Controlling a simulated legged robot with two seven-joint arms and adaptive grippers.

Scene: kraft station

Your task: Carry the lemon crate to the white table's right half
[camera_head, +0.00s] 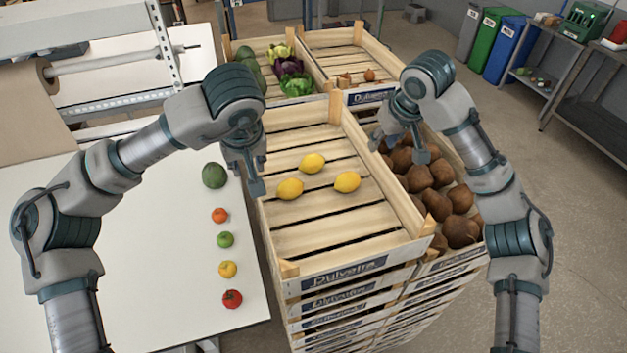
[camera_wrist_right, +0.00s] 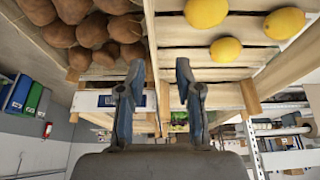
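The lemon crate (camera_head: 355,245) is a slatted wooden box on top of a crate stack, with three lemons (camera_head: 347,182) inside. Its floor and lemons also show in the wrist view (camera_wrist_right: 206,12). The white table (camera_head: 130,270) is on the left.
Several fruits, including a tomato (camera_head: 232,299), line the table's right side near the crate. A crate of brown produce (camera_head: 461,231) adjoins on the right. A vegetable crate (camera_head: 262,45) and another crate (camera_head: 345,40) stand behind. The table's front middle is bare.

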